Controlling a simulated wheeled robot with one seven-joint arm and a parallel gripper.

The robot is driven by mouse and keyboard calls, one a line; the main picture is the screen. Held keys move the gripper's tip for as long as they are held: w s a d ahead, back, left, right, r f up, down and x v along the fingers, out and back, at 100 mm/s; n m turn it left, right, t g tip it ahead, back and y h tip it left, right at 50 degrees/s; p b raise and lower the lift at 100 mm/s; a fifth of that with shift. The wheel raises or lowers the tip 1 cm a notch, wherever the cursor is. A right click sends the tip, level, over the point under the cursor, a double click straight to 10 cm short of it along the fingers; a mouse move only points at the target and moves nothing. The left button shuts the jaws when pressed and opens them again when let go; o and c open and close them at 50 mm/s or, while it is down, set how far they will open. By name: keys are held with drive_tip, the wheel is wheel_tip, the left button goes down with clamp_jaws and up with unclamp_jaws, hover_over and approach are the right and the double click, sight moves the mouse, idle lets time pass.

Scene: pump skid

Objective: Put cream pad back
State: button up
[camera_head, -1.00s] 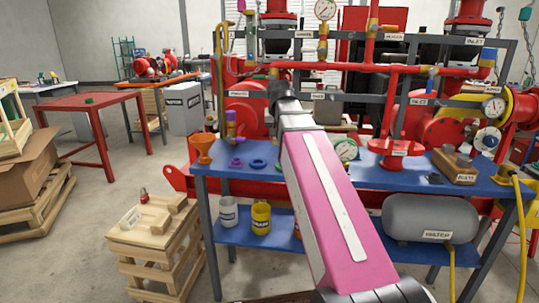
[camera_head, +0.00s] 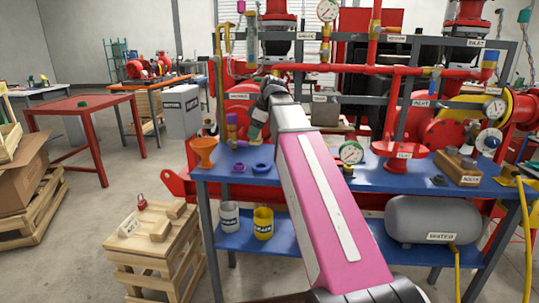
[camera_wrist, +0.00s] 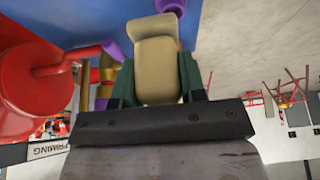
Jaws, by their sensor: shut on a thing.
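The cream pad (camera_wrist: 157,70) is between the two green fingers of my gripper (camera_wrist: 158,84) in the wrist view. A second cream surface shows just behind it; I cannot tell whether it is part of the same pad. My gripper is shut on the pad. In the head view, my gripper (camera_head: 257,122) is over the left part of the blue bench (camera_head: 400,181), beside the purple-topped post. The pad itself is mostly hidden there by my wrist and arm.
An orange funnel (camera_head: 202,151), a purple ring (camera_head: 239,168) and a blue ring (camera_head: 261,167) are on the bench's left end. A gauge (camera_head: 351,153) stands mid-bench. Red pipework (camera_head: 370,70) rises behind. A wooden crate (camera_head: 151,243) stands at lower left.

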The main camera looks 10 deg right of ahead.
drive_tip(key=w+d+f, duration=0.4)
drive_tip(key=w, duration=0.1)
drive_tip(key=w+d+f, duration=0.2)
drive_tip(key=w, duration=0.1)
drive_tip(key=shift+d+f, duration=0.1)
drive_tip(key=shift+d, duration=0.25)
drive_tip(key=shift+f, duration=2)
drive_tip(key=shift+f, duration=0.1)
drive_tip(key=o, duration=0.9)
drive_tip(key=v, duration=1.2)
drive_tip(key=shift+s, duration=0.1)
